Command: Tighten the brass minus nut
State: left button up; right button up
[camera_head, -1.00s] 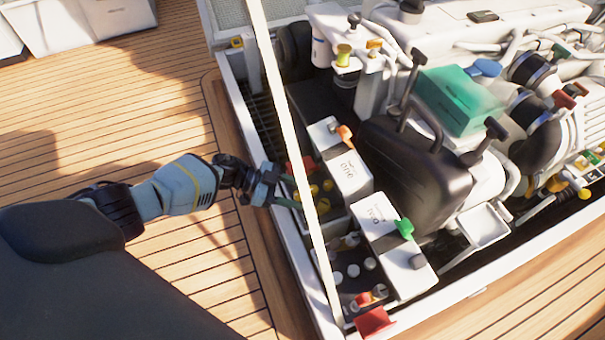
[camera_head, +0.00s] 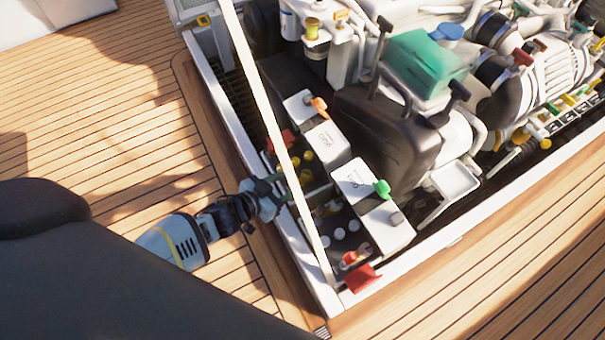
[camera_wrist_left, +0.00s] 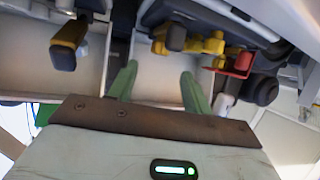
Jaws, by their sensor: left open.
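My left gripper (camera_head: 277,187) reaches over the hatch's left edge, beside the tray with yellow and white round caps. In the left wrist view its two green fingers (camera_wrist_left: 155,90) are apart with nothing between them. Brass-yellow fittings (camera_wrist_left: 212,44) lie just beyond the fingertips, next to a red piece (camera_wrist_left: 240,64). Another yellow fitting with a dark end (camera_wrist_left: 67,44) is at the upper left. I cannot tell which piece is the minus nut, nor read any mark. My right gripper is not in view.
A pale pole (camera_head: 268,115) slants across the hatch close to the gripper. Box "one" (camera_head: 322,143), a black casing (camera_head: 385,130) and a green block (camera_head: 425,62) stand farther in. A red flap (camera_head: 361,278) is at the near corner. The wooden deck (camera_head: 110,130) is clear.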

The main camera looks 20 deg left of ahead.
aim_at(305, 175)
pick_arm(q)
jog(key=b+x, duration=0.3)
jog(key=x, duration=0.3)
jog(key=shift+w+d+f+b, duration=0.15)
jog(key=shift+w+b, duration=0.05)
jog(key=shift+w, duration=0.1)
jog(key=shift+w+d+f+b, duration=0.1)
jog(key=shift+w+d+b, duration=0.1)
jog(key=shift+w, duration=0.15)
jog(key=shift+c, duration=1.4)
jog(key=shift+a, duration=0.1)
jog(key=c, duration=0.7)
